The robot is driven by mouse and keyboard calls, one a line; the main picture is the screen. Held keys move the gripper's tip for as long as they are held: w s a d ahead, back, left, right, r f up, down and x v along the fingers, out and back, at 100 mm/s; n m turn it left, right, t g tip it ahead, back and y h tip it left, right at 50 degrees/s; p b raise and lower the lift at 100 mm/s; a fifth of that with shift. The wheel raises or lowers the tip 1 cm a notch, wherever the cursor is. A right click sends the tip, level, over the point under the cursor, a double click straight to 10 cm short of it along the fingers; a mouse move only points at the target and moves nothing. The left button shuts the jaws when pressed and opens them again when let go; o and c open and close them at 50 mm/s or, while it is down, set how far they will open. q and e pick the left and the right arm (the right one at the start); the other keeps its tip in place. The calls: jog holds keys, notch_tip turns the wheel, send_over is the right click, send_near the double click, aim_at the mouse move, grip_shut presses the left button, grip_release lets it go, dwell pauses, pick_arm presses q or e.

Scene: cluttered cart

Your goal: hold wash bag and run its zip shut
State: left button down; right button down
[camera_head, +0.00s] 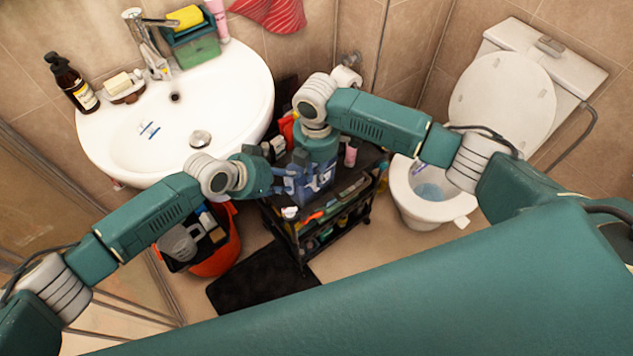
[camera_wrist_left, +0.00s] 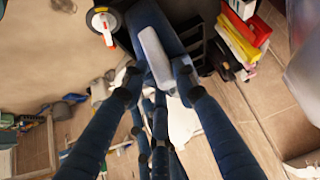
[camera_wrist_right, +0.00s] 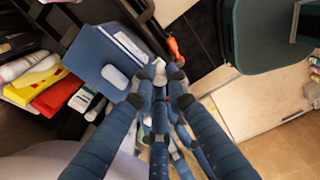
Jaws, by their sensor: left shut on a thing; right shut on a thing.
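The wash bag (camera_head: 322,182) is a blue box-like bag with pale markings, standing on the top of a dark cart in the head view. My left gripper (camera_head: 283,181) is at its left side, and in the left wrist view its fingertips (camera_wrist_left: 157,80) close on the blue bag (camera_wrist_left: 148,22) by a grey patch. My right gripper (camera_head: 312,166) is over the bag from above. In the right wrist view its fingertips (camera_wrist_right: 158,90) are at the corner of the bag (camera_wrist_right: 92,52), around a small pale tab that looks like the zip pull (camera_wrist_right: 158,72). The zip line is mostly hidden.
The dark cart (camera_head: 325,217) carries several items on its shelves and around the bag. A washbasin (camera_head: 120,140) is behind left, a toilet (camera_head: 425,205) at right. An orange bucket (camera_head: 222,256) with things in it stands left of the cart, by a black mat (camera_head: 258,286).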

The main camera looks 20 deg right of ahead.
jog(key=shift+d, duration=0.1)
jog(key=w+d, duration=0.3)
jog(key=d, duration=0.4)
jog(key=shift+w+d, duration=0.35)
dwell(0.8)
jog(key=shift+w+d, duration=0.2)
jog(key=shift+d, duration=0.3)
dwell(0.5)
jog(key=c, duration=1.6)
grip_release()
jog(key=shift+a, duration=0.1)
jog(key=shift+c, duration=0.2)
notch_tip(320, 180, up, 12)
